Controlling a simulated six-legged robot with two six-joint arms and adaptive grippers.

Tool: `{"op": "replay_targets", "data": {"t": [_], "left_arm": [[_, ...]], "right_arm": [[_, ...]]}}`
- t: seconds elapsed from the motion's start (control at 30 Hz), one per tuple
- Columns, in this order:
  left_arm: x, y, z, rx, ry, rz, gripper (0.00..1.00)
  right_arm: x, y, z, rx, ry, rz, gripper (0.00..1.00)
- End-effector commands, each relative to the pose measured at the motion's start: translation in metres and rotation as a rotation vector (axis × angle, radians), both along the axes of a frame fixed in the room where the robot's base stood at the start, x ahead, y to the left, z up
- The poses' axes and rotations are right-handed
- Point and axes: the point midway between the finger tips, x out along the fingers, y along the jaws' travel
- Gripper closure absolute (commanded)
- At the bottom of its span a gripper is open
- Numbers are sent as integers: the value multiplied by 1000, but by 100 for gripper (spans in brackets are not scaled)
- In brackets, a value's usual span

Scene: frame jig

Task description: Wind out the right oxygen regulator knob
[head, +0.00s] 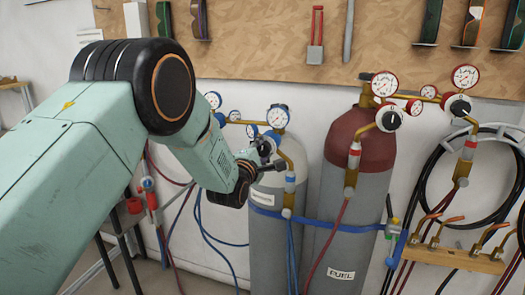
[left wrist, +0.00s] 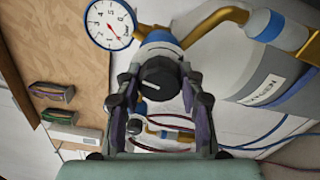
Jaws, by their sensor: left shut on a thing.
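The right oxygen regulator knob (left wrist: 158,76) is black with a white pointer line and sits on a blue-and-brass regulator body. My left gripper (left wrist: 158,88) has a finger on each side of the knob and is shut on it. In the head view the left gripper (head: 266,158) is at the regulator on the grey oxygen cylinder (head: 270,245), and it hides most of the knob. The blue-rimmed gauge (left wrist: 110,24) is beside the knob in the left wrist view; a blue-rimmed gauge (head: 277,116) also shows in the head view. My right gripper is not in view.
A red-topped fuel cylinder (head: 350,225) stands close on the right with red-rimmed gauges (head: 384,84). A blue strap (head: 330,223) runs across both cylinders. Hoses (head: 205,238) hang around them. A wooden torch rack (head: 455,256) is at the right, a tool board (head: 265,40) behind.

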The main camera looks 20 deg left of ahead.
Motion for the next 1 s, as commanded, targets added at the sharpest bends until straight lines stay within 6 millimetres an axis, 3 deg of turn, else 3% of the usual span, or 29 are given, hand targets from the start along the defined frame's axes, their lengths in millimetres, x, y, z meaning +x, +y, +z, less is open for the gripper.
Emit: {"op": "replay_targets", "data": {"t": [0.5,0.53,0.8,1.0], "left_arm": [[0,0,-1,-19,2,1,93],[0,0,-1,-19,2,1,60],[0,0,0,-18,2,1,38],[0,0,0,-18,1,0,38]], "right_arm": [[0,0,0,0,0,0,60],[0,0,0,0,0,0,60],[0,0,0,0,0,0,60],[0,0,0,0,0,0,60]]}}
